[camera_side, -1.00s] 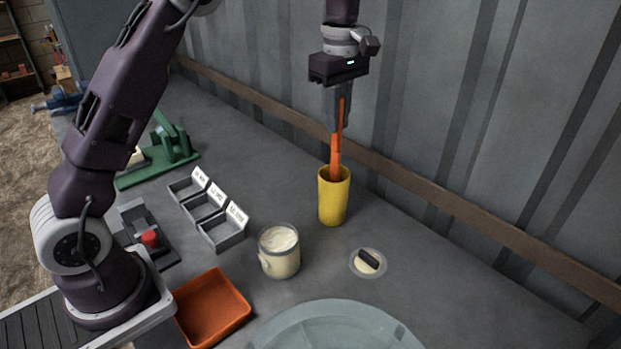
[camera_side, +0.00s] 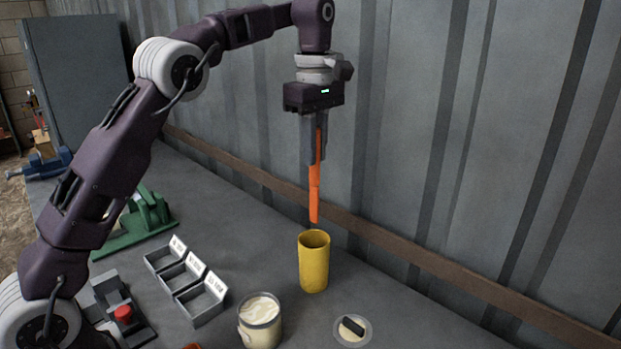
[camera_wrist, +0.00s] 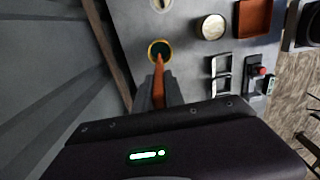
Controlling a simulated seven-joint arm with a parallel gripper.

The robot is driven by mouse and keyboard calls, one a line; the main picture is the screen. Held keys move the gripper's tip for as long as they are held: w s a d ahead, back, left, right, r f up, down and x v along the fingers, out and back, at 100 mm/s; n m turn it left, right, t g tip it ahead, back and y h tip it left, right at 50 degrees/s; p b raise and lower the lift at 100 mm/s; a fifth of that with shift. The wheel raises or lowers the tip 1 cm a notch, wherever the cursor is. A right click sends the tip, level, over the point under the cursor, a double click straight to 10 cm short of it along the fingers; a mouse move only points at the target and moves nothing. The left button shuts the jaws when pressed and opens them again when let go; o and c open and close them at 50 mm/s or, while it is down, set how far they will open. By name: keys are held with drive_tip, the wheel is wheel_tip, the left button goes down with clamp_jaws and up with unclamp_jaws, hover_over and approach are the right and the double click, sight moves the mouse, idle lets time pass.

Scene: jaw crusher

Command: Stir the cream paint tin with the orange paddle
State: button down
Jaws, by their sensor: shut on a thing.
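My gripper (camera_side: 314,150) is shut on the orange paddle (camera_side: 314,195), which hangs upright with its lower tip just above the yellow cup (camera_side: 313,268). In the wrist view the paddle (camera_wrist: 159,75) points down toward the mouth of the yellow cup (camera_wrist: 153,44). The cream paint tin (camera_side: 260,322) stands open on the bench in front and to the left of the cup, cream paint showing inside. It also shows in the wrist view (camera_wrist: 211,27). The top of the paddle is partly hidden by my fingers.
A round lid with a dark handle (camera_side: 352,328) lies right of the tin. Labelled grey bins (camera_side: 187,285), a red-button box (camera_side: 124,314) and a green machine (camera_side: 140,220) stand to the left. A corrugated wall (camera_side: 430,130) rises behind.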

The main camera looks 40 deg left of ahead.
drive_tip(key=shift+s+r, duration=0.1)
drive_tip(key=shift+r, duration=0.8)
drive_tip(key=s+d+g, duration=0.2)
drive_tip(key=s+d, duration=0.1)
drive_tip(key=s, duration=1.2)
wheel_tip(320, 180, down, 17)
drive_tip(key=shift+s+f, duration=0.1)
